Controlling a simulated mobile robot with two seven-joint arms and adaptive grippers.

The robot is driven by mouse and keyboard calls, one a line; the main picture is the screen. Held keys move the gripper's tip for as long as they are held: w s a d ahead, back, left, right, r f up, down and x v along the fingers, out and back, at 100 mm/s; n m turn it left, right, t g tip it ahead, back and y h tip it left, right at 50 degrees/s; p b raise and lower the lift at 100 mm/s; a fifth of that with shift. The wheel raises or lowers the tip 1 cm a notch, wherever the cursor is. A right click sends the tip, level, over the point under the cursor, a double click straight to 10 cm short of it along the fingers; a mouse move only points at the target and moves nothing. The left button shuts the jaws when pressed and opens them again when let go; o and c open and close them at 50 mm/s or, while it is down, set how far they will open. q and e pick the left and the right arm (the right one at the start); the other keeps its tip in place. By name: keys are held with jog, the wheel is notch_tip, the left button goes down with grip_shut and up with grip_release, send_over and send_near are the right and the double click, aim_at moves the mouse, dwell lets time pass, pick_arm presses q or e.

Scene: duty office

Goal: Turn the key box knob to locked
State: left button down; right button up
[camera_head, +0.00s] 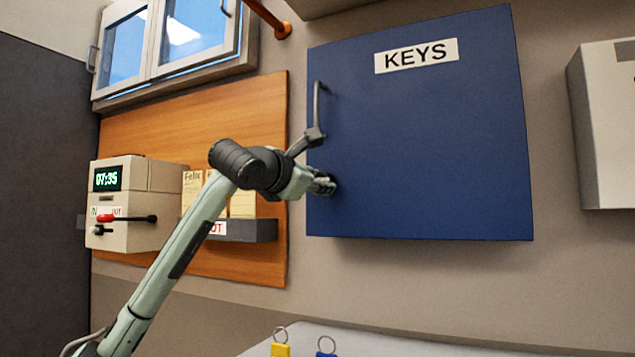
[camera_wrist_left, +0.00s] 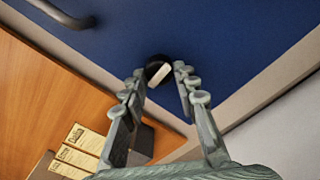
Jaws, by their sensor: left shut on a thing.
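The blue key box (camera_head: 430,130) hangs on the wall with its door shut and a white KEYS label on it. A dark bar handle (camera_head: 318,105) is at the door's left edge. My left gripper (camera_head: 326,185) is at the lower left of the door, at the knob. In the left wrist view, the black knob (camera_wrist_left: 156,66) with a pale mark shows between the fingertips of my left gripper (camera_wrist_left: 163,80). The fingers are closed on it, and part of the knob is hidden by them. My right gripper is not in view.
A time clock (camera_head: 125,205) with a red lever and a card rack (camera_head: 248,229) are on a wooden board (camera_head: 245,115) to the left. A grey box (camera_head: 605,130) is on the wall at right. Below, key tags (camera_head: 280,349) lie on a pale surface (camera_head: 370,345).

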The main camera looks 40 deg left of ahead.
pick_arm(q)
jog(key=c, duration=1.2)
grip_release()
jog(key=shift+o, duration=0.2)
jog(key=v, duration=1.2)
